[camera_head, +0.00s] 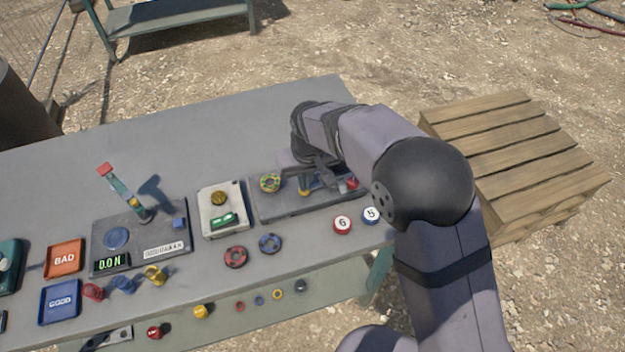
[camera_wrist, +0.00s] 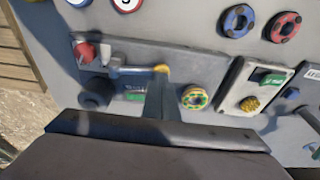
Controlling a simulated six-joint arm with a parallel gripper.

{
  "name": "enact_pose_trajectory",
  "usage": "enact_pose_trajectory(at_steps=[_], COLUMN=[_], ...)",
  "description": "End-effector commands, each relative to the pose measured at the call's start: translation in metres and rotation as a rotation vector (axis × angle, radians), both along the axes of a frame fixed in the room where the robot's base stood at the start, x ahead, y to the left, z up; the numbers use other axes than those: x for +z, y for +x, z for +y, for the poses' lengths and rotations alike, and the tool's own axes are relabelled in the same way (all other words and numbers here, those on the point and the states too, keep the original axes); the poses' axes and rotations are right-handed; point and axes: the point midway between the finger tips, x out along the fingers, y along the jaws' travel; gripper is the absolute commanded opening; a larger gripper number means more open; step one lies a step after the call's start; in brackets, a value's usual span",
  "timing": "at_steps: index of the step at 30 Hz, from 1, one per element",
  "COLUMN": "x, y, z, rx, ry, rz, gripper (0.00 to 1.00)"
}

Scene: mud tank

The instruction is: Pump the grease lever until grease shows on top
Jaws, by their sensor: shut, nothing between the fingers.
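The grease lever, a grey bar, lies across a grey plate (camera_head: 285,210) at the table's right end. A yellow piece (camera_wrist: 162,70) sits at the bar's other end. A green-and-yellow ring (camera_head: 270,182) stands on the plate; it shows in the wrist view (camera_wrist: 194,97), and I cannot tell whether grease is on it. My gripper (camera_wrist: 155,95) is shut and empty, low over the plate between ring and knob. My arm partly hides the lever in the head view. Contact with the bar is unclear.
Left of the plate is a pale box (camera_head: 222,210) with a green switch, then a force tester (camera_head: 110,238) reading 0.0 N. Orange BAD (camera_head: 64,258) and blue GOOD trays, loose rings and numbered discs (camera_head: 342,224) lie nearby. The table's back is clear.

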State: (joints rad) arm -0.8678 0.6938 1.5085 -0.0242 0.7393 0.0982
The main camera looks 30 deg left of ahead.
Motion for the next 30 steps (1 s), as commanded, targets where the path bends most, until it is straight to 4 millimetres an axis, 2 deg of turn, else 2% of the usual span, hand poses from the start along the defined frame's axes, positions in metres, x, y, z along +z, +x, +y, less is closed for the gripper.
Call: enact_pose_trajectory(at_steps=[5, 18, 30], x=[0.002, 0.026, 0.027], y=[0.0, 0.0, 0.0], z=[-0.001, -0.001, 0.0], rx=[0.0, 0.0, 0.0], ry=[-0.003, -0.001, -0.001], rz=[0.001, 0.001, 0.001], gripper=[0.0, 0.0, 0.0])
